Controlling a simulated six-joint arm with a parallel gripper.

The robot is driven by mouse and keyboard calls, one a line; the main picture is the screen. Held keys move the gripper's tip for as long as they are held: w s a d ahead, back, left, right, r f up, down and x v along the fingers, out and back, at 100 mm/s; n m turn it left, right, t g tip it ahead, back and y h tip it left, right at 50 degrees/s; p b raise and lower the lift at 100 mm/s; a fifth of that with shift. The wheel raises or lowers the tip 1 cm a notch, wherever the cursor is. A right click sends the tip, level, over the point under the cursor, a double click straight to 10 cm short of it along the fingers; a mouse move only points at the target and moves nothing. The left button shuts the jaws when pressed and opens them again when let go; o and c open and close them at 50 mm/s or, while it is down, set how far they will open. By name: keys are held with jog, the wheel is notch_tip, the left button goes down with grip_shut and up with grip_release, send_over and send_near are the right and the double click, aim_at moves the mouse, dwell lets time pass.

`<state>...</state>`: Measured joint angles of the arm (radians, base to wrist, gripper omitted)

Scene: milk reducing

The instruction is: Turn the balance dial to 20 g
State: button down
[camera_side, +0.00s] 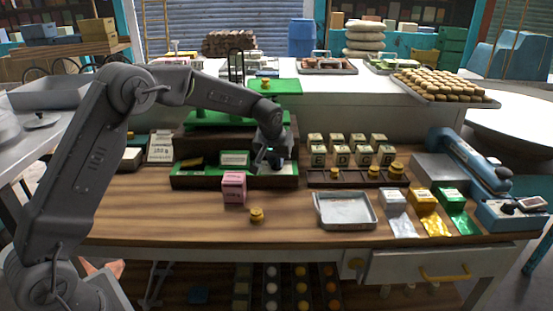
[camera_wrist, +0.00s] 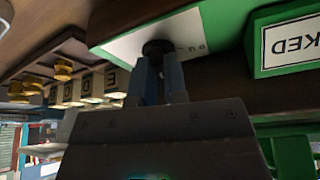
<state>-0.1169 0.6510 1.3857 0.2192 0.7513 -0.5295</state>
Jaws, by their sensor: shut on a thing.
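The green balance (camera_side: 185,181) stands at the back of the wooden counter. In the wrist view its dial is a round dark knob (camera_wrist: 155,47) on a white printed plate (camera_wrist: 188,38). My gripper (camera_wrist: 158,70) has its two blue-grey fingers shut on the knob, one on each side. In the side view my gripper (camera_side: 266,164) reaches down to the right end of the balance's front, and the knob is mostly hidden there. The scale marks are too small and partly covered, so I cannot tell the dial's reading.
A pink carton (camera_side: 234,187) and a brass weight (camera_side: 257,215) stand in front of the balance. A wooden rack (camera_side: 325,182) with weights and several labelled blocks are to its right. A metal tray (camera_side: 345,222) lies at the front. A white sign (camera_wrist: 291,44) is near the dial.

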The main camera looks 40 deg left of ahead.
jog(key=m+h, duration=0.1)
jog(key=m, duration=0.2)
jog(key=m+h, duration=0.1)
jog(key=m, duration=0.2)
jog(key=shift+t+h, duration=0.3)
jog(key=m+h, duration=0.1)
jog(key=m, duration=0.4)
jog(key=shift+m+g+h, duration=0.3)
jog(key=shift+g+h, duration=0.1)
jog(key=shift+f, duration=0.1)
jog(key=c, duration=1.1)
grip_release()
jog(key=shift+o, duration=0.2)
jog(key=shift+a, duration=0.1)
jog(key=shift+a+r, duration=0.1)
jog(key=shift+r, duration=0.1)
jog(key=v, duration=1.3)
jog(key=shift+s+r, duration=0.2)
